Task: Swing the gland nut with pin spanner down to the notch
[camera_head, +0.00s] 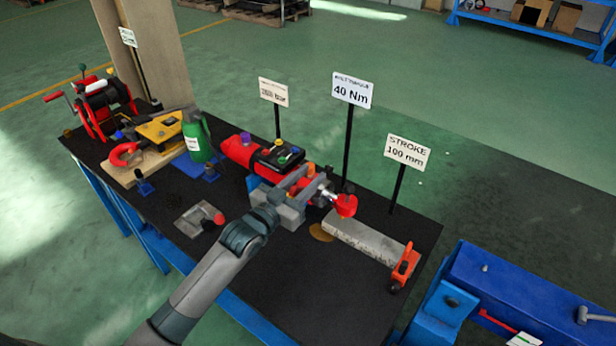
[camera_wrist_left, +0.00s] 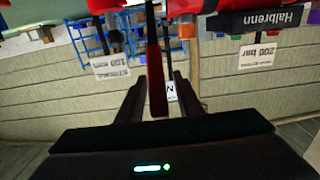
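My left gripper (camera_head: 315,180) is a grey hand over the middle of the black bench, with its fingers pointing to the upper right. A red piece (camera_head: 345,206), probably part of the gland nut with pin spanner, shows just beyond the fingers beside a shiny metal rod (camera_head: 329,195). In the left wrist view, a narrow dark red bar (camera_wrist_left: 155,80) runs between the two fingers (camera_wrist_left: 160,78), nearer the left one, with a gap on the right. The fingers look apart. The notch cannot be made out. My right gripper is not in view.
A red cylinder unit (camera_head: 238,150) lies behind the hand. A sign post reading 40 Nm (camera_head: 352,90) stands behind. A green bottle (camera_head: 197,140) stands left.

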